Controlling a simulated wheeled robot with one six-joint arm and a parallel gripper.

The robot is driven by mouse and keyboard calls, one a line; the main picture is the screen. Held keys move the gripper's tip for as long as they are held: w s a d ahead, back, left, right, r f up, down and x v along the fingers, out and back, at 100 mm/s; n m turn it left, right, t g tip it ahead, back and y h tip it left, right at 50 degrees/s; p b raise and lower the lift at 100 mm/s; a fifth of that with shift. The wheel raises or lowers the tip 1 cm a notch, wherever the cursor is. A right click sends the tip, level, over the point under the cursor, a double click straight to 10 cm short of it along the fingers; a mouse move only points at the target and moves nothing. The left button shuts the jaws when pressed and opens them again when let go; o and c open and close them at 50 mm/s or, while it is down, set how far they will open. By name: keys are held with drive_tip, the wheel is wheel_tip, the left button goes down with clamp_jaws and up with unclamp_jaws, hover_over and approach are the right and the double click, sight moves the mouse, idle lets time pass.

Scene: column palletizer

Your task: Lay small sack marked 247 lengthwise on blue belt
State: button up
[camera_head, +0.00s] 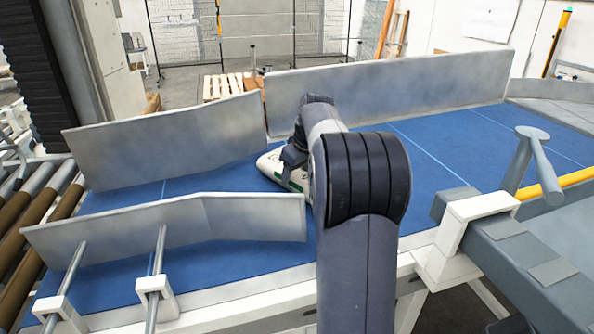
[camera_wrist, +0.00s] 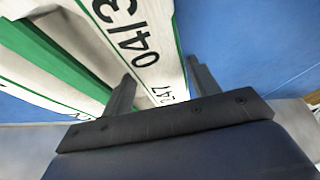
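The small white sack (camera_head: 272,163) with green bands is over the blue belt (camera_head: 230,170), near the gap between the metal side guides. My arm hides much of it, and I cannot tell whether it rests fully on the belt. In the wrist view the sack (camera_wrist: 145,22) shows the printed marks "04/3" and "247" and a green edge. My gripper (camera_head: 295,157) is at the sack. In the wrist view its two fingers (camera_wrist: 160,86) stand on either side of the sack's printed part and appear to touch it. The fingertips are partly hidden.
Metal side guides stand along the belt: one at the back left (camera_head: 165,145), one at the back right (camera_head: 390,82), one at the front left (camera_head: 170,230). A roller conveyor (camera_head: 35,215) meets the left end. Open blue belt lies to the right.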

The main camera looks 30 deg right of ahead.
clamp_jaws()
drive_tip(key=shift+c, duration=0.3)
unclamp_jaws()
drive_tip(key=c, duration=0.8)
drive_tip(key=shift+o, duration=0.2)
drive_tip(key=shift+s+d+r+p, duration=0.15)
drive_tip(key=shift+s+d+p, duration=0.4)
drive_tip(key=shift+d, duration=1.15)
drive_tip(key=shift+s+d+r+p, duration=0.1)
drive_tip(key=shift+s+d+p, duration=0.2)
drive_tip(key=shift+d+p, duration=0.9)
drive_tip(key=shift+s+d+r+p, duration=0.2)
drive_tip(key=shift+s+d, duration=0.25)
drive_tip(key=shift+d, duration=1.7)
drive_tip(key=shift+r+n+y+p, duration=0.1)
drive_tip(key=shift+n+y+p, duration=0.2)
drive_tip(key=shift+n+p, duration=0.5)
drive_tip(key=n, duration=0.2)
drive_tip(key=n+y+p, duration=0.1)
drive_tip(key=n, duration=0.1)
drive_tip(key=shift+g+y+p, duration=0.3)
drive_tip(key=shift+w, duration=0.1)
